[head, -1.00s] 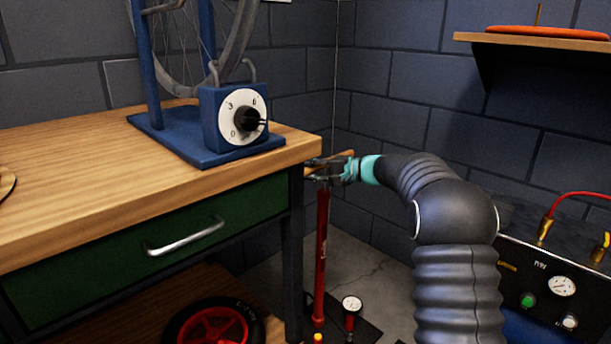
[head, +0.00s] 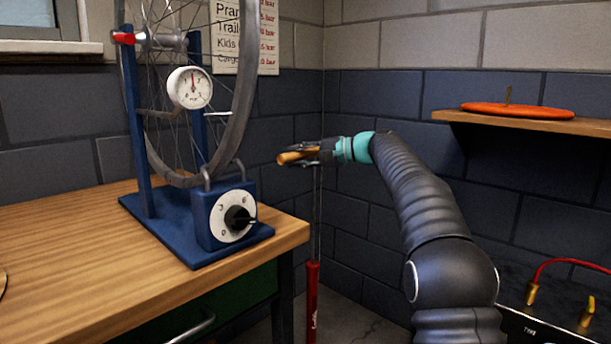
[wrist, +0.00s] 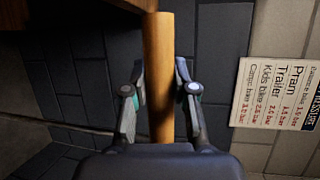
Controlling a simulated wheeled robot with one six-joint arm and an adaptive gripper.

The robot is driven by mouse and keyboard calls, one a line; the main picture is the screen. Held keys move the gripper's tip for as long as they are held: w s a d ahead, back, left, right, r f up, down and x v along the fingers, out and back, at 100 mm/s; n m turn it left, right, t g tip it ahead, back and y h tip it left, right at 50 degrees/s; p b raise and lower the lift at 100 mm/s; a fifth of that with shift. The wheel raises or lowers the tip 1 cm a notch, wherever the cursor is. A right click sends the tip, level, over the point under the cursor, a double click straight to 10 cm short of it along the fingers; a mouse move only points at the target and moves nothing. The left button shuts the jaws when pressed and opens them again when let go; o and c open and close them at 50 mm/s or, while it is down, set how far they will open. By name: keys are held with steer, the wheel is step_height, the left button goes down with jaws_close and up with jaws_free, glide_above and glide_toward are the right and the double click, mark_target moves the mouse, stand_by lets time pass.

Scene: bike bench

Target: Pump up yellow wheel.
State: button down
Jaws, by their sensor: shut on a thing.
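My gripper (head: 318,152) is shut on the wooden handle (head: 291,158) of the red floor pump (head: 313,300). The handle is high, above the bench top level, and a long stretch of thin metal rod shows above the red barrel. In the wrist view the handle (wrist: 159,50) runs between my two fingers. A spoked wheel (head: 237,115) with a grey tyre or rim stands upright in a blue stand (head: 137,120); I see no yellow on it. A round white gauge (head: 190,88) is in front of its spokes. The pump's foot is out of frame.
The wooden bench (head: 70,235) fills the left, with a dial box (head: 233,218) on the stand. A pressure chart (head: 246,35) hangs behind. A shelf (head: 580,125) with an orange disc (head: 517,110) is at right. A red hose (head: 570,262) shows at lower right.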

steer(key=shift+a+r, duration=0.15)
steer(key=shift+r, duration=0.6)
steer(key=c, duration=1.2)
jaws_free()
steer(key=shift+a, duration=0.1)
steer(key=shift+o, duration=1.4)
steer(key=shift+a+f, duration=0.1)
steer(key=shift+a, duration=0.1)
steer(key=shift+d, duration=0.6)
steer(key=v, duration=1.1)
steer(key=shift+d, duration=0.3)
steer(key=shift+s, duration=0.1)
